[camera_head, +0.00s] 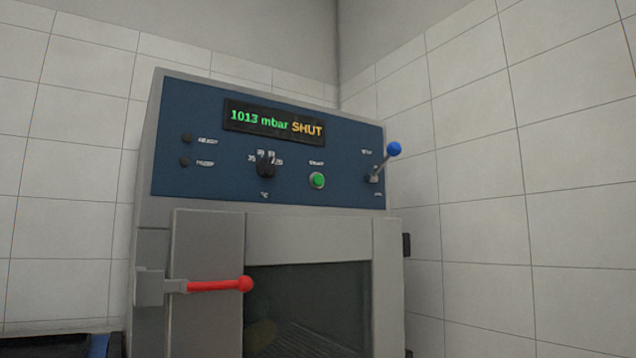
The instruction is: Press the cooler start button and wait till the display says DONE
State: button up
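The cooler (258,226) stands in the corner with a blue control panel on top. Its display (274,122) reads "1013 mbar" in green and "SHUT" in yellow. A round green start button (317,180) sits at the panel's lower middle-right, under a small blurred label; nothing touches it. A black rotary knob (265,166) with numbers around it is to its left. A lever with a blue ball (393,149) is to its right, tilted up. My gripper is not in view.
The door (208,263) below the panel appears closed, with a dark window (310,305). A red handle with a ball end (220,285) lies horizontally across it. Two dark indicator lamps (187,137) are on the panel's left. Tiled walls (500,180) stand behind and to the right.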

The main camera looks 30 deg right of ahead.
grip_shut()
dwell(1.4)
